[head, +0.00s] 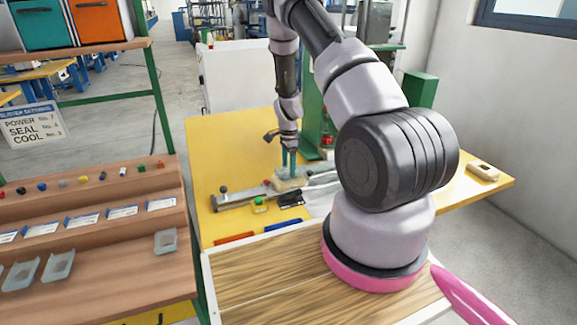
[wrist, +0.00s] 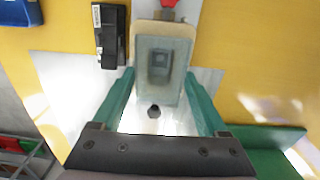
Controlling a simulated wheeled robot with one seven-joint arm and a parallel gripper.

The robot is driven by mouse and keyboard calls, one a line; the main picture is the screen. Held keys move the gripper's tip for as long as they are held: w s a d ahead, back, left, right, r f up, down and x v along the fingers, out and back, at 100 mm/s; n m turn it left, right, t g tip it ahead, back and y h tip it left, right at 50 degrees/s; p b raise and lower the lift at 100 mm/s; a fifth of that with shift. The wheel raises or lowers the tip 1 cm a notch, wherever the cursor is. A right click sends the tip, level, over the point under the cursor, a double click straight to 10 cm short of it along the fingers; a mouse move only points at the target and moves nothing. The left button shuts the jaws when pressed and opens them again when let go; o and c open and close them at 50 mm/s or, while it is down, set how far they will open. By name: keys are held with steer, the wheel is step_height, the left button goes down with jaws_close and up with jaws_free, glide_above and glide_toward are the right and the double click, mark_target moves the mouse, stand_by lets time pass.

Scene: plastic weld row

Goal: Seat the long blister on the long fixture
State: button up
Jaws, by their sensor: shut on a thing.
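My gripper (head: 289,158) points down over the yellow table, with its two teal fingers on either side of a clear grey blister (wrist: 160,85). In the wrist view my gripper (wrist: 159,76) is shut on this blister by its long sides. The blister lies over a beige fixture block (wrist: 176,29), whose rim shows beyond its far end. The fixture also shows in the head view (head: 286,185), under the fingertips. I cannot tell whether the blister touches the fixture all round. A smaller square shape shows inside the blister.
A metal slide rail (head: 238,199) with dark knobs runs beside the fixture. A black device (head: 291,198) and a green-button box (head: 259,206) lie in front. Another beige block (head: 483,171) sits at the right. Several blisters, one here (head: 165,242), lie on the left wooden bench (head: 120,270).

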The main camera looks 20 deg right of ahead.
steer(key=shift+f, duration=0.95)
steer(key=o, duration=0.9)
steer(key=shift+c, duration=1.1)
step_height(320, 180, up, 7)
